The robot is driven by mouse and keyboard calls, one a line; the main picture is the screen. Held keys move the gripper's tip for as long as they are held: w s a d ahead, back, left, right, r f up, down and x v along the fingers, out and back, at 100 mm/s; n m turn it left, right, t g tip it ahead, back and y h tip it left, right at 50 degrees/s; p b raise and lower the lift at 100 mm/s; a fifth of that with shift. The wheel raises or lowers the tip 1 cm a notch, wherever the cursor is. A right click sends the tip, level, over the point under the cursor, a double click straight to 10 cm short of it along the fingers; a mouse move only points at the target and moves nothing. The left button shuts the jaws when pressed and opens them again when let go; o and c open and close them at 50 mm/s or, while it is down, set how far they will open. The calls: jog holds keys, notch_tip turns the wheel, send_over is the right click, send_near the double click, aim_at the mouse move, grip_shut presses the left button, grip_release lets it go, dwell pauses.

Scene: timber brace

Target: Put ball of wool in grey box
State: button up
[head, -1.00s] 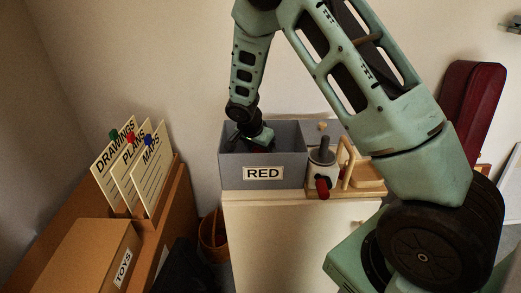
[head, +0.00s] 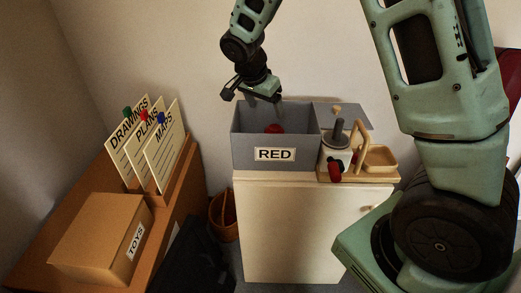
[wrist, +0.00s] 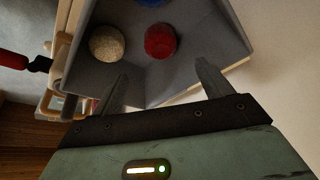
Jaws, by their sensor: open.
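The grey box (head: 246,153) stands on a white cabinet and has a "RED" label (head: 275,154) on its front. In the wrist view the grey box (wrist: 195,75) holds a round, speckled beige ball (wrist: 107,43), which could be the ball of wool, a red object (wrist: 160,41) beside it, and a blue object (wrist: 152,2) cut off at the top edge. The red object also shows in the head view (head: 274,128). My gripper (wrist: 160,85) is open and empty; in the head view my gripper (head: 262,103) is above the box's back left part.
A wooden tray (head: 380,158) with a pale mug-like container (head: 336,148) and a red-handled item (head: 334,172) sits right of the box. A cardboard TOYS box (head: 98,232) and upright label cards (head: 150,145) are at left. A basket (head: 222,215) stands beside the cabinet.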

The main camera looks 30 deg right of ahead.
jog(key=s+a+r+n+y, duration=0.3)
jog(key=s+a+n, duration=0.7)
jog(key=s+a, duration=0.45)
jog(key=s+a+n+y, duration=0.1)
jog(key=s+a+n, duration=0.2)
jog(key=s+n, duration=0.2)
jog(key=s+a+r+n+g, duration=0.1)
jog(key=s+a+n, duration=0.3)
jog(key=s, duration=0.7)
jog(key=n, duration=0.2)
jog(key=shift+a+r+n+g+y, duration=0.15)
jog(key=shift+n+g+y, duration=0.15)
jog(key=shift+y, duration=0.1)
jog(key=shift+s, duration=0.1)
